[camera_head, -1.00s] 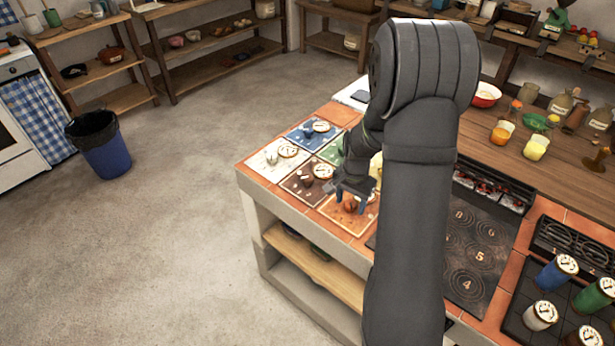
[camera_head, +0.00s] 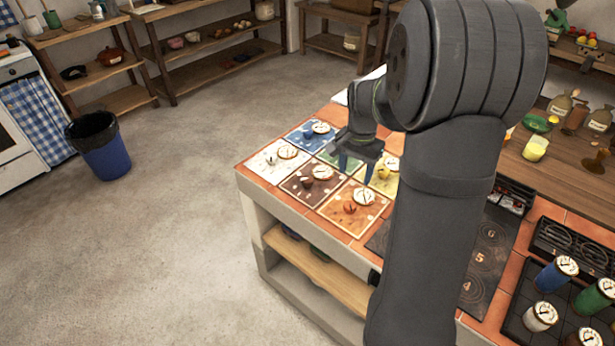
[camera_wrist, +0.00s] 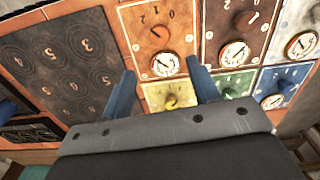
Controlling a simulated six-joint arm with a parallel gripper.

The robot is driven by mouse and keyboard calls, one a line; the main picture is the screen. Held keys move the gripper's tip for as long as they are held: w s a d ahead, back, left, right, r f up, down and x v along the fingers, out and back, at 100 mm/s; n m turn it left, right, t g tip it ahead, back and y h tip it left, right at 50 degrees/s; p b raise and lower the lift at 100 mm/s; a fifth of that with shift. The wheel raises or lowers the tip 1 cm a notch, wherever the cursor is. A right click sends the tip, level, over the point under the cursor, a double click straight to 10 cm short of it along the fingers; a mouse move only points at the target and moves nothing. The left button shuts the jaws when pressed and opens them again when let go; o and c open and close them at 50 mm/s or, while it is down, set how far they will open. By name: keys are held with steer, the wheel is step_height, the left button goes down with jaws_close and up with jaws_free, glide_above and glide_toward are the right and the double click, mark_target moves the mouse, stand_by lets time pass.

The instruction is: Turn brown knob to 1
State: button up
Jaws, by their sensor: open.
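The brown panel (camera_head: 294,189) lies in the block of coloured panels on the counter. Its dark brown knob (camera_head: 307,182) stands next to a round white dial (camera_head: 323,172). In the wrist view the brown knob (camera_wrist: 247,20) is at the upper right, with its dial (camera_wrist: 235,54) below it. The knob's exact pointing is too small to tell. My gripper (camera_head: 356,168) is open and empty, above the green and yellow panels, right of the brown knob and apart from it. In the wrist view its blue fingers (camera_wrist: 163,76) straddle the yellow panel region.
An orange panel (camera_head: 338,217) with an orange knob is in front of my gripper. White (camera_head: 262,160), blue (camera_head: 298,134) and yellow (camera_head: 391,183) panels with knobs surround the brown one. Open floor is left of the counter.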

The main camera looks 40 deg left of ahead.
step_height(320, 180, up, 10)
steer(key=m, duration=0.1)
glide_above(307, 179)
step_height(307, 179, down, 5)
step_height(307, 179, down, 18)
steer(key=shift+w+r, duration=0.1)
stand_by(0.3)
steer(key=c, duration=1)
